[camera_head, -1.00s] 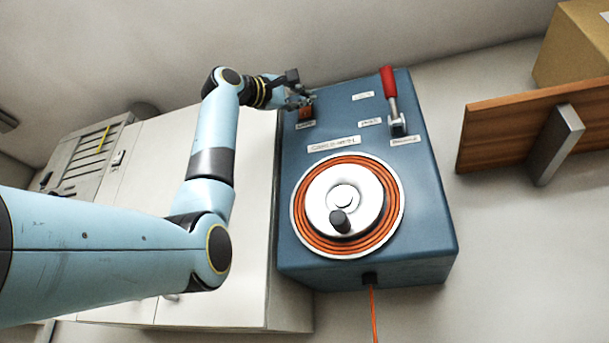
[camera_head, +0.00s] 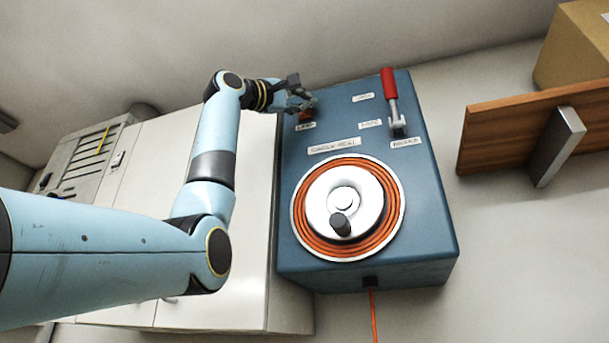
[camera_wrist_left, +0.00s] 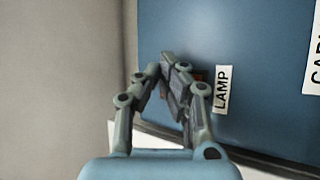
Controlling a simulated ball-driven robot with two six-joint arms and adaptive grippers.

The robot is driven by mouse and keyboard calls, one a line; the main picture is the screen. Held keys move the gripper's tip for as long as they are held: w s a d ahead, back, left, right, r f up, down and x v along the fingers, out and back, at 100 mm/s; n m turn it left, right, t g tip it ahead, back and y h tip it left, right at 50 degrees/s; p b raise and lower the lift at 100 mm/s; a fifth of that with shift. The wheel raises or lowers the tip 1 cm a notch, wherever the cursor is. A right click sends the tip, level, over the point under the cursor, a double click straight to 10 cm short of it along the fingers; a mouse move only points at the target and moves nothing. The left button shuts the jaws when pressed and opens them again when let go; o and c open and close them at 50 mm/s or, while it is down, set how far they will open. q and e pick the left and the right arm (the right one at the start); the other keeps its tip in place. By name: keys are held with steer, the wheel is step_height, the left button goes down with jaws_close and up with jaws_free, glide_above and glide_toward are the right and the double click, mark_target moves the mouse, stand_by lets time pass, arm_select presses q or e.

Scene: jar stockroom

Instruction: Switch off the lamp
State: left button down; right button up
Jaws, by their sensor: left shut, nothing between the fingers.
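The lamp switch (camera_head: 304,114) is a small orange-brown piece at the upper left of the blue panel, above a white label. In the left wrist view the label (camera_wrist_left: 222,90) reads LAMP, and only a reddish sliver of the switch (camera_wrist_left: 197,76) shows behind the fingers. My left gripper (camera_head: 312,101) is shut and empty, its fingertips right at the switch and covering much of it. It also shows in the left wrist view (camera_wrist_left: 172,75). I cannot tell whether the fingertips touch the switch or which way it is set. My right gripper is not in view.
The blue panel (camera_head: 430,215) also carries a red-handled lever (camera_head: 390,90) and a reel (camera_head: 318,205) of orange cable with a black knob. A white cabinet (camera_head: 245,240) stands left of it. A wooden board (camera_head: 485,135) and a cardboard box (camera_head: 580,50) are at right.

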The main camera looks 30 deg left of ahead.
arm_select(q)
steer(key=shift+s+d+f+b, duration=0.1)
steer(key=shift+s+d+b, duration=0.1)
steer(key=shift+s+b, duration=0.5)
steer(key=shift+s, duration=0.1)
steer(key=s+b, duration=0.1)
steer(key=s, duration=0.2)
steer(key=s+d+b, duration=0.1)
steer(key=s, duration=0.1)
steer(key=shift+d+f+b, duration=0.1)
steer(key=shift+f+b, duration=0.25)
steer(key=shift+w, duration=0.1)
stand_by(0.4)
